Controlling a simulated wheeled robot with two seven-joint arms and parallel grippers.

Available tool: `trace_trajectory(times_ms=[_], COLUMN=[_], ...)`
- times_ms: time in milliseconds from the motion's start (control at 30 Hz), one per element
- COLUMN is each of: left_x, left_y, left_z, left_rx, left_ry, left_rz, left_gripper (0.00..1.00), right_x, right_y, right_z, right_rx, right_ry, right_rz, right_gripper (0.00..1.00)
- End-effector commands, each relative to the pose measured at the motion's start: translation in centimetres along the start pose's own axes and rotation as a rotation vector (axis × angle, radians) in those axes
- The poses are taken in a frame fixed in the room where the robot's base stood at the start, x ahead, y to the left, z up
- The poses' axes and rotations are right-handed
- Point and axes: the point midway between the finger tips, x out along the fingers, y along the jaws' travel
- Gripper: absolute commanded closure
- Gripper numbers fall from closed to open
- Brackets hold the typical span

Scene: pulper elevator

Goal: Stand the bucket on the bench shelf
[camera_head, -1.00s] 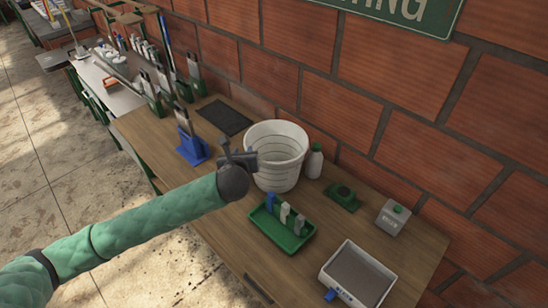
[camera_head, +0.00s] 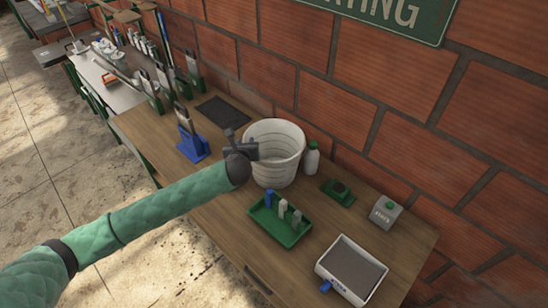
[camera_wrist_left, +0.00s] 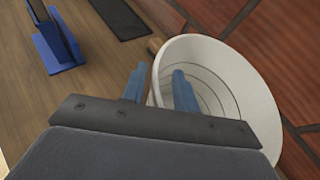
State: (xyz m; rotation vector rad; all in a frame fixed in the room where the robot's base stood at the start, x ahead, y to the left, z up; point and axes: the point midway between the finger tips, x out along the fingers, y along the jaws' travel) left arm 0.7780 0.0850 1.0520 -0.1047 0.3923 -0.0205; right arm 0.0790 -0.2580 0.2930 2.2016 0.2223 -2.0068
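The white ribbed bucket (camera_head: 274,152) stands upright on the wooden bench (camera_head: 222,208), close to the brick wall. My left gripper (camera_head: 246,148) is at the left side of its rim in the head view. In the left wrist view the two blue fingers (camera_wrist_left: 160,88) are apart, one outside the bucket (camera_wrist_left: 235,85) and one over its opening, with the near rim between them. A gap shows between the fingers, and their tips do not look closed on the wall. My right gripper is not in view. No separate shelf is clearly visible.
A green tray (camera_head: 267,226) with small items sits in front of the bucket. A white bottle (camera_head: 312,158) stands close on its right. A blue holder (camera_head: 193,145) and dark mat (camera_head: 223,114) lie to its left. A grey-topped box (camera_head: 351,272) is at the front right.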

Motion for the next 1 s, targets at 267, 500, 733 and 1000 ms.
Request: trace_trajectory(times_ms=[267,500,733,1000], left_x=[0.16,0.15,0.15,0.14], left_y=[0.02,0.03,0.03,0.03], left_z=[-0.08,-0.09,-0.16,-0.24], left_rx=[0.0,0.0,0.0,0.0], left_ry=[0.0,0.001,0.002,0.003], left_rz=[0.0,0.0,0.0,0.0], left_gripper=[0.74,1.0,1.0,1.0], right_x=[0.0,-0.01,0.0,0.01], right_y=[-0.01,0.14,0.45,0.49], right_z=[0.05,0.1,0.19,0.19], right_rx=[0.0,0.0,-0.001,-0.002], right_ry=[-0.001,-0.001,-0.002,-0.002], right_rz=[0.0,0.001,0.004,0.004], right_gripper=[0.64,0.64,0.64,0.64])
